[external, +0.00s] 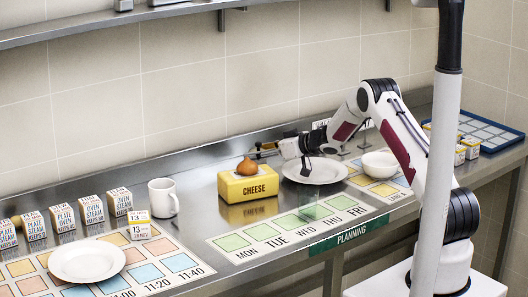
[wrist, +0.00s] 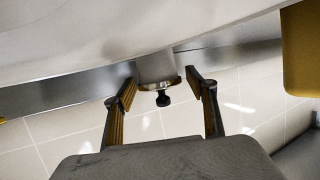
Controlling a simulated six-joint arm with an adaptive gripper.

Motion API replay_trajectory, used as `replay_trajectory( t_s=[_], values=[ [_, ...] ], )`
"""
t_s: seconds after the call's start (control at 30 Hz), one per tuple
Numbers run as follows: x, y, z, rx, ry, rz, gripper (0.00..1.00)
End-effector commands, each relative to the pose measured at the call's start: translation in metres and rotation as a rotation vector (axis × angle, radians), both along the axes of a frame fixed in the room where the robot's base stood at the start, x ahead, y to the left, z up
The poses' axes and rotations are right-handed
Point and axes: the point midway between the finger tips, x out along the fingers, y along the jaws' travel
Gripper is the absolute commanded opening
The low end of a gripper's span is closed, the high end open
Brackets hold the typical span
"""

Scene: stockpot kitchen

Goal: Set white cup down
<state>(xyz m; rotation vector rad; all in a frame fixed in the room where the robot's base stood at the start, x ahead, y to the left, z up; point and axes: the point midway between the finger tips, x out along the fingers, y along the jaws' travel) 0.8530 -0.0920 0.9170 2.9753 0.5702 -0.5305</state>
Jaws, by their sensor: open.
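The white cup (external: 163,198) stands upright on the steel counter at the left, beside a small 13 box (external: 140,225). My gripper (external: 303,147) is far to its right, over the back of a white plate (external: 314,171). In the wrist view my gripper (wrist: 163,88) is open. A grey cylindrical piece with a brass-coloured rim and dark knob (wrist: 158,70) shows between its fingers; I cannot tell whether they touch it. The cup is not recognisable in the wrist view.
A yellow cheese block (external: 248,186) with an onion (external: 246,166) on it stands left of the gripper. A white bowl (external: 381,164) is at the right. Several small boxes line the left back. Another plate (external: 87,261) lies front left. A shelf (external: 120,20) runs above.

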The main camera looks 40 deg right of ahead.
Motion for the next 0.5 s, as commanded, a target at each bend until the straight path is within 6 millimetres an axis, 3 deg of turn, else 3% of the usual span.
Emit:
replay_trajectory(
  t_s=[0.5],
  values=[
    [-0.039,-0.016,0.016,0.001,-0.001,-0.001,0.57]
  ],
)
